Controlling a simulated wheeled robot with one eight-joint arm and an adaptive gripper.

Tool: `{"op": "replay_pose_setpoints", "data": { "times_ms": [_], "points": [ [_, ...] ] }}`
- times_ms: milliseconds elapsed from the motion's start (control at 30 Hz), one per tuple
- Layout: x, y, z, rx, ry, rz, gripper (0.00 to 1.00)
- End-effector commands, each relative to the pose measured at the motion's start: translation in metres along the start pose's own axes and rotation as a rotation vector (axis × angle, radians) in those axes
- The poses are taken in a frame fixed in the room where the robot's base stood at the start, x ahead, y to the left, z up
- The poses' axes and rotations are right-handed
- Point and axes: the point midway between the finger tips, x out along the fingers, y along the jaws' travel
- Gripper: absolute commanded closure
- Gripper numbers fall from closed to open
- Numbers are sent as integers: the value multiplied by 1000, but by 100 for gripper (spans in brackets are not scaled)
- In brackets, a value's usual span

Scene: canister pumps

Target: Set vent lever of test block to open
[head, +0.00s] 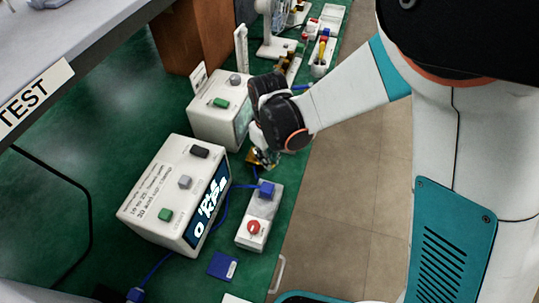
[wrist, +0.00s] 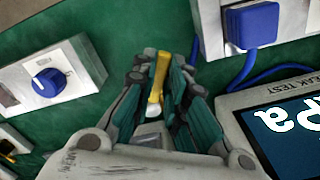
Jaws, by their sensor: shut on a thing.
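My gripper (wrist: 160,95) is shut on a slim yellow piece (wrist: 158,75) with a pale rounded end. In the head view, my gripper (head: 262,158) is low over the green bench, just behind a small white block (head: 245,243), with something yellowish at its tips. That block carries a blue square connector (head: 266,189) and a red round control (head: 254,228), perhaps the vent lever; its setting cannot be read. The connector also shows in the wrist view (wrist: 250,25), right of my gripper and apart from it. What the yellow piece belongs to is unclear.
A white leak tester (head: 150,195) with a lit kPa display stands left of the block. A second white device (head: 205,115) stands behind it. Blue cable (wrist: 243,70) runs near my fingers. A white unit with a blue knob (wrist: 48,82) lies left in the wrist view.

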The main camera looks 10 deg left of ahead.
Motion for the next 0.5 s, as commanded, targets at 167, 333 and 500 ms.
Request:
{"op": "replay_pose_setpoints", "data": {
  "times_ms": [167,333,500],
  "points": [
    [0,0,-1,14,1,0,100],
    [0,0,-1,14,1,0,100],
    [0,0,-1,14,2,0,78]
  ]
}}
